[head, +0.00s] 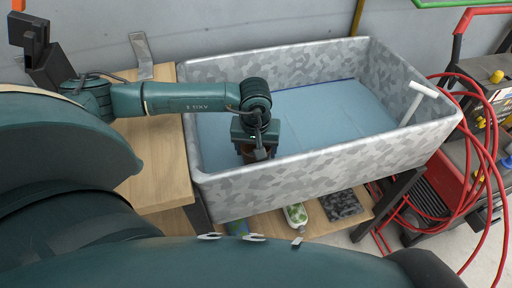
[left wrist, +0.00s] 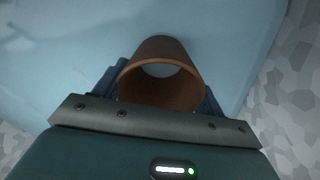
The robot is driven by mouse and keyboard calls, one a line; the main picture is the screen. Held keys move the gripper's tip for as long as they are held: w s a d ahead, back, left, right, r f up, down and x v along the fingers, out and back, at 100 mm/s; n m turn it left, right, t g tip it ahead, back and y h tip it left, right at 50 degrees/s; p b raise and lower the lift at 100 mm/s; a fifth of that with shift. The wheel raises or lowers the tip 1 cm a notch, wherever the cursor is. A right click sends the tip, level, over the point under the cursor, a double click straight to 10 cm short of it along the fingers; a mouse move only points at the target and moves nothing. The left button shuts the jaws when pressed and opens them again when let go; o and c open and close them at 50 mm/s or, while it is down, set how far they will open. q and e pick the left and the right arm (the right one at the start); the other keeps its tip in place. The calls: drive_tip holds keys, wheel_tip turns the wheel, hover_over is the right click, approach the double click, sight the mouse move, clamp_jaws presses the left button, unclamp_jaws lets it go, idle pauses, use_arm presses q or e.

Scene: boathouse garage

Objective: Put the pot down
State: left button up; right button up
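The brown pot (left wrist: 160,88) is a hollow, round vessel seen from its open rim in the left wrist view, with a pale round patch inside. My left gripper (left wrist: 158,92) has a dark finger on each side of it and looks shut on it. In the head view my left gripper (head: 257,152) reaches down inside the grey mottled basin (head: 330,170), near its front left part. Only a little of the pot (head: 249,154) shows below the gripper there. I cannot tell whether the pot touches the basin's blue floor (head: 325,115). My right gripper is not in view.
The basin's walls stand close around my left gripper. A wooden table (head: 160,170) is on the left. Red hoses (head: 490,165) and a red machine (head: 445,185) stand at right. The basin floor right of the gripper is clear.

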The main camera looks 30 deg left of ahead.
use_arm(q)
drive_tip(key=o, duration=0.5)
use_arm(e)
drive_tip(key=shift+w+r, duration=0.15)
use_arm(q)
drive_tip(key=shift+r, duration=0.15)
drive_tip(key=r, duration=0.4)
drive_tip(key=s+r, duration=0.1)
drive_tip(key=r, duration=0.3)
drive_tip(key=r+p, duration=0.1)
drive_tip(key=r, duration=0.3)
drive_tip(key=shift+s+d+r, duration=0.25)
drive_tip(key=shift+d+r, duration=0.1)
drive_tip(key=shift+r, duration=0.05)
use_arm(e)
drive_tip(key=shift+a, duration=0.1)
use_arm(q)
drive_tip(key=c, duration=0.6)
clamp_jaws()
